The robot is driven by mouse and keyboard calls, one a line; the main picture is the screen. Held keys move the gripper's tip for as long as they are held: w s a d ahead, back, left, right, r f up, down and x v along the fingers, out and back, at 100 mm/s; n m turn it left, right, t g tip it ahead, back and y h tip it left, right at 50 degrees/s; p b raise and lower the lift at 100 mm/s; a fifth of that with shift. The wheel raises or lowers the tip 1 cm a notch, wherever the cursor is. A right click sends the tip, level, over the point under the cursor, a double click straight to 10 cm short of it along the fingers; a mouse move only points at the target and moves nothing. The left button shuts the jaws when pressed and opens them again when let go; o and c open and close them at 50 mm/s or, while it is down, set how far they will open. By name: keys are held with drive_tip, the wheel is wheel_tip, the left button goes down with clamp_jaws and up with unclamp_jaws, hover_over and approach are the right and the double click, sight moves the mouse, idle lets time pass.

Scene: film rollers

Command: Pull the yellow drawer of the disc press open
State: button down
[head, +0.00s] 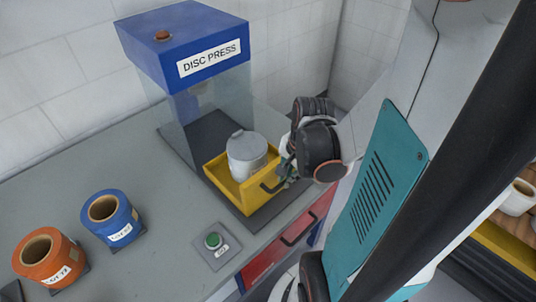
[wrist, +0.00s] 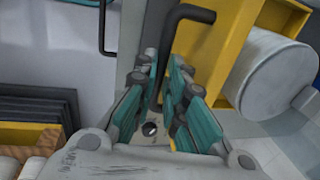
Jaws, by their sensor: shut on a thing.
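The disc press (head: 185,45) has a blue top with a brown knob, clear side walls and a dark base. Its yellow drawer (head: 262,198) stands out of the front, with a grey-white lidded canister (head: 246,158) inside. The drawer has a black bar handle (head: 270,187) on its front. My gripper (head: 288,172) is at this handle, partly hidden by my arm in the head view. In the wrist view, my teal-padded fingers (wrist: 168,80) are on either side of the black handle (wrist: 186,13), shut on it, beside the yellow drawer (wrist: 228,48) and canister (wrist: 268,78).
A green button (head: 213,240) on a grey plate sits in front of the press. An orange roll (head: 45,260) and a blue roll (head: 112,218) stand at the left. A red drawer (head: 265,270) is below the counter edge. The counter between rolls and press is clear.

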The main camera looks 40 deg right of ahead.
drive_tip(key=shift+s, duration=0.15)
drive_tip(key=c, duration=1.7)
unclamp_jaws()
drive_tip(key=shift+o, duration=0.2)
